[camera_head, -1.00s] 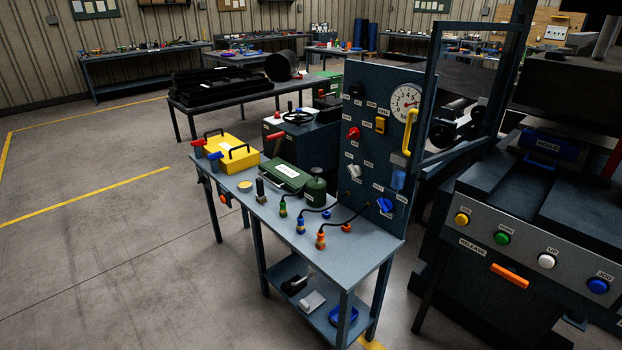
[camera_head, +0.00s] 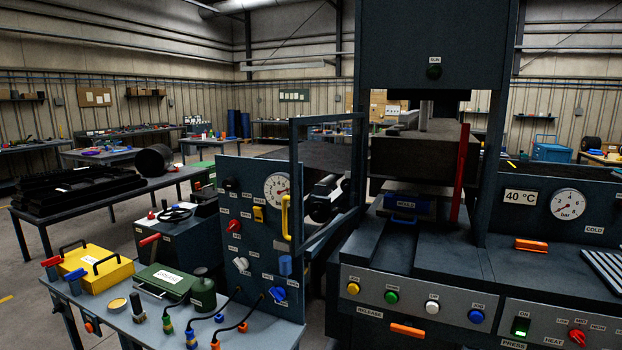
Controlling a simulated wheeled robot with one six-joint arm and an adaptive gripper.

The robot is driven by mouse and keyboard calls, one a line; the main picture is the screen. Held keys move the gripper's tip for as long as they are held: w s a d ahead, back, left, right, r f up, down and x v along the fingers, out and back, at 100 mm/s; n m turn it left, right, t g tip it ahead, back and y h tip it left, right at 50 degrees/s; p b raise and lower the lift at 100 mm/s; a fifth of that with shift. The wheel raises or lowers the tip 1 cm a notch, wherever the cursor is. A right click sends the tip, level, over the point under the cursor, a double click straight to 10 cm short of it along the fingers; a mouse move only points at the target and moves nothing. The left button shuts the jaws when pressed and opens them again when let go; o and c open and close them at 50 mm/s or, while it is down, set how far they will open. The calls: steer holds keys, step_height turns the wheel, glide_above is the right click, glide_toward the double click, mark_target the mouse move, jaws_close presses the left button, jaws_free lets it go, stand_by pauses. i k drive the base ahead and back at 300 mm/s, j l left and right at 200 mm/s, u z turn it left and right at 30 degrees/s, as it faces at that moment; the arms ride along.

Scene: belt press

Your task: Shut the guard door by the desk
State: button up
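The guard door (camera_head: 296,160) is a dark open frame with a yellow vertical handle (camera_head: 285,217). It stands swung out from the press, between the desk's panel and the press column, and looks open. The desk (camera_head: 270,333) stands at the lower left with a dark upright control panel (camera_head: 236,190) at its back. The panel bears a gauge, a red knob and a yellow switch. The handle stands close to the panel's right edge in this picture. My gripper is not in view.
The press (camera_head: 434,60) fills the right, with a front button panel (camera_head: 415,300) and an orange release handle (camera_head: 407,330). A red bar (camera_head: 460,172) stands upright at the press opening. A yellow case (camera_head: 97,266) and green box (camera_head: 161,282) lie on the desk. Open floor shows at far left.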

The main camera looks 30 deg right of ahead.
mark_target(297, 250)
steer(key=i+j, duration=1.15)
steer(key=i+j+z, duration=0.3)
steer(key=i+j, duration=0.15)
steer(key=j, duration=0.2)
steer(key=i+j+z, duration=0.3)
steer(key=j, duration=0.4)
steer(key=i+z, duration=0.1)
steer(key=z, duration=1.05)
